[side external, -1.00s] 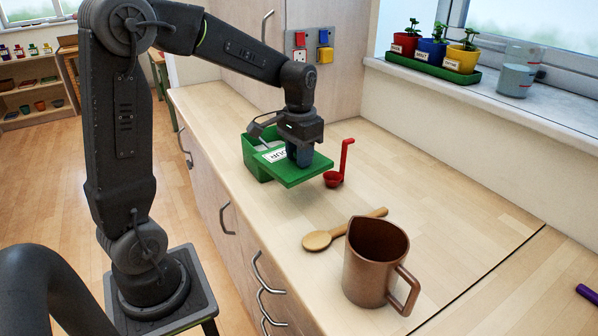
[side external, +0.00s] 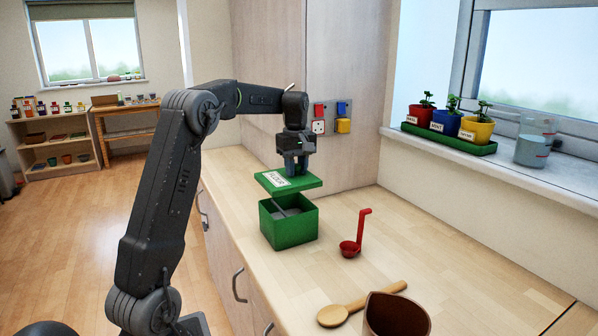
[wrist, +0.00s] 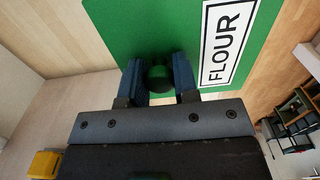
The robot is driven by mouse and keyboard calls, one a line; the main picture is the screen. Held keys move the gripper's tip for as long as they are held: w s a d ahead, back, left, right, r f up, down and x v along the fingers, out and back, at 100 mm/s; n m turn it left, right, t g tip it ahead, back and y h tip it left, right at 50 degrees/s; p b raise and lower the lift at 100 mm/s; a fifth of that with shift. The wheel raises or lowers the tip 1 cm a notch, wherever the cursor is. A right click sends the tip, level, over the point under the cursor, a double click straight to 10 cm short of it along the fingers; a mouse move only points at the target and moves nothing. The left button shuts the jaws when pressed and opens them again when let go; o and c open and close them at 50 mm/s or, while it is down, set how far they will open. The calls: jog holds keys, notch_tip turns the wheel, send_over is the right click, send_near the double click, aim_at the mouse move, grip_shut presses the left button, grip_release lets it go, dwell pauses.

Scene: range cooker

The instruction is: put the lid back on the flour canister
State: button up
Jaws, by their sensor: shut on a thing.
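The green lid (side external: 308,183) has a white FLOUR label and hangs roughly level above the green canister (side external: 291,235). The canister stands open on the counter, with grey contents and a thin grey utensil partly visible inside. A clear gap shows between the lid and the canister's rim. My gripper (side external: 291,168) is shut on the lid's knob from above. In the wrist view the dark green round knob (wrist: 158,76) sits between the two blue-grey fingers, with the lid (wrist: 185,28) beyond it. The canister is hidden in that view.
A red ladle (side external: 352,247) stands to the right of the canister. A wooden spoon (side external: 335,314) and a brown jug (side external: 396,316) are nearer the front. Potted plants (side external: 450,122) sit on the windowsill. Counter right of the ladle is clear.

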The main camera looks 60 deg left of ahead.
notch_tip(320, 180, down, 6)
dwell(0.9)
jog(key=shift+f, duration=0.6)
dwell(2.5)
jog(key=o, duration=1.5)
jog(key=shift+c, duration=0.2)
jog(key=shift+r, duration=3.55)
jog(key=shift+c, duration=0.2)
grip_shut()
